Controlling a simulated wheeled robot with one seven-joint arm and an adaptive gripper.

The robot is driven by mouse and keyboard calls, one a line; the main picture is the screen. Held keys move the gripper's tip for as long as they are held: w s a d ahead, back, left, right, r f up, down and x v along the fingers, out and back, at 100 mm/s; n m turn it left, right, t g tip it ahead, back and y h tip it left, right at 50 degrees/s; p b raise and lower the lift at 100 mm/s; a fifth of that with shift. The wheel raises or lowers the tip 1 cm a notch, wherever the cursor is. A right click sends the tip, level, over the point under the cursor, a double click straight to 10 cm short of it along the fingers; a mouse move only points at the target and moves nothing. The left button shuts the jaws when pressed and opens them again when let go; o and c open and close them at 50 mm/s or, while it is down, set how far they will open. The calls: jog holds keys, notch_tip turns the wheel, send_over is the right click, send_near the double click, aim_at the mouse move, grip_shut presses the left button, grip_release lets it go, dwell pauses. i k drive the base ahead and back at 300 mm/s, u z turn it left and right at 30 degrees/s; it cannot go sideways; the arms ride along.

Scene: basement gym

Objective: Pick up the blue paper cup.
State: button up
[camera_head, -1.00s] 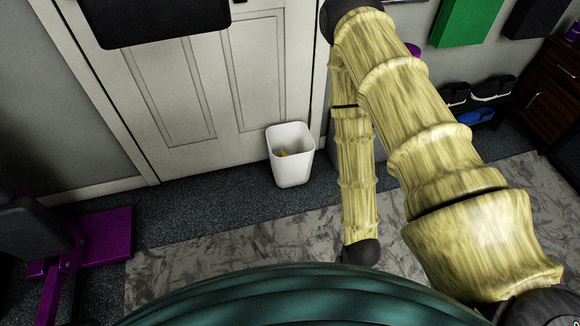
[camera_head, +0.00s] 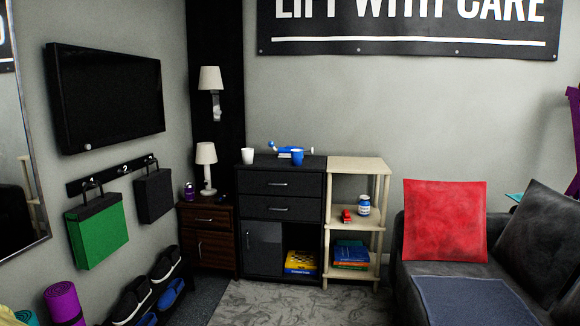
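The blue paper cup (camera_head: 297,157) stands upright on the right part of the black cabinet's top (camera_head: 266,162), against the grey wall. A white cup (camera_head: 247,156) stands on the same top to its left. A blue object of unclear kind (camera_head: 283,147) lies behind and between the two cups. My gripper and arm are not in the current view, so its state is hidden.
A pale wooden shelf (camera_head: 360,163) adjoins the cabinet on the right. A grey sofa (camera_head: 418,262) with a red cushion (camera_head: 445,220) stands at the right. A brown nightstand (camera_head: 207,249) and a shoe rack are at the left. Carpet (camera_head: 290,303) before the cabinet looks clear.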

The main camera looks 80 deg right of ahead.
aim_at(296, 154)
jog(key=z, duration=2.6)
